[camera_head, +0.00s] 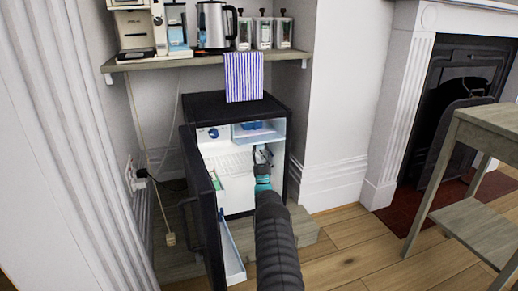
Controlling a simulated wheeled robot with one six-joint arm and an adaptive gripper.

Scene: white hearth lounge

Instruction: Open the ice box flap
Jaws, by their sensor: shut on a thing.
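The small black fridge (240,105) stands on a low wooden step with its black door (199,190) swung open to the left. Inside, the ice box (238,128) is at the top right, with a blue interior partly in view. Its pale blue flap (255,137) shows at the ice box front and looks tilted outward; its exact angle is hard to tell. My gripper (262,152) is inside the fridge opening at the flap's lower right edge, shut on the flap. The fingertips are small, and my arm hides part of the fridge's lower right.
A wooden shelf (150,64) above holds a coffee machine, a kettle (214,25) and jars. A wooden side table (470,150) stands at right; floor between is clear.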

